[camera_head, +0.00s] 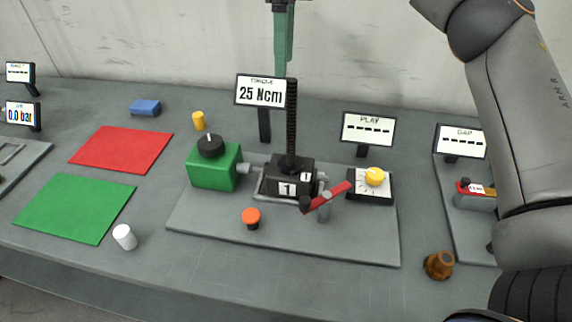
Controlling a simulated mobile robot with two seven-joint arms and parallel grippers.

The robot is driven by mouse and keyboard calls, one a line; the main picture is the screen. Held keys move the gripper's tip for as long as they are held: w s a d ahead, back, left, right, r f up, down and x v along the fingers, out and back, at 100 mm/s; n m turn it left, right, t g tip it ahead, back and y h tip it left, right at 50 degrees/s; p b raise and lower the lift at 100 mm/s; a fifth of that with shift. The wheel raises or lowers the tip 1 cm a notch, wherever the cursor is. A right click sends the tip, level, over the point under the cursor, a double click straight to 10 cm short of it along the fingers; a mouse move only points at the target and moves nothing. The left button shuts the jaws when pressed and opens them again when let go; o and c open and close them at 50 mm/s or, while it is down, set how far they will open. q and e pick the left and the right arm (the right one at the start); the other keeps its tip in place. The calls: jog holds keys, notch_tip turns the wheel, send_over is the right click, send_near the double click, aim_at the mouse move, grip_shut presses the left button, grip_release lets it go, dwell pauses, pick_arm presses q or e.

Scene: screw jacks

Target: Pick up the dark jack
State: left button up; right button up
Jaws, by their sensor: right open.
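The dark jack (288,180) stands upright on a grey base plate (215,222) at the middle of the bench. It has a black body with white number plates reading 1 and 0, and a tall black threaded spindle (291,125). My right gripper (284,62) comes down from the top edge, with its greenish fingers just above the spindle top in the picture. It is open; the gap between its fingers hardly shows from here. Whether the tips reach around the spindle I cannot tell. My left gripper is out of view.
A green box with a black knob (214,166) sits left of the jack. The torque sign (260,91) is close behind. An orange button (251,216) is in front. A brown knob (438,265) lies right.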

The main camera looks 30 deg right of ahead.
aim_at(291, 107)
jog(key=shift+d+r, duration=0.15)
jog(key=shift+d, duration=0.2)
notch_tip(291, 107, down, 7)
jog(key=shift+s+r+b, duration=0.1)
jog(key=shift+r+b, duration=0.05)
jog(key=shift+b, duration=0.2)
jog(key=shift+d+f+p, duration=0.15)
jog(key=shift+f, duration=1.2)
jog(key=shift+d+f+p, duration=0.15)
jog(key=shift+f, duration=1.2)
grip_shut()
jog(key=shift+r, duration=0.4)
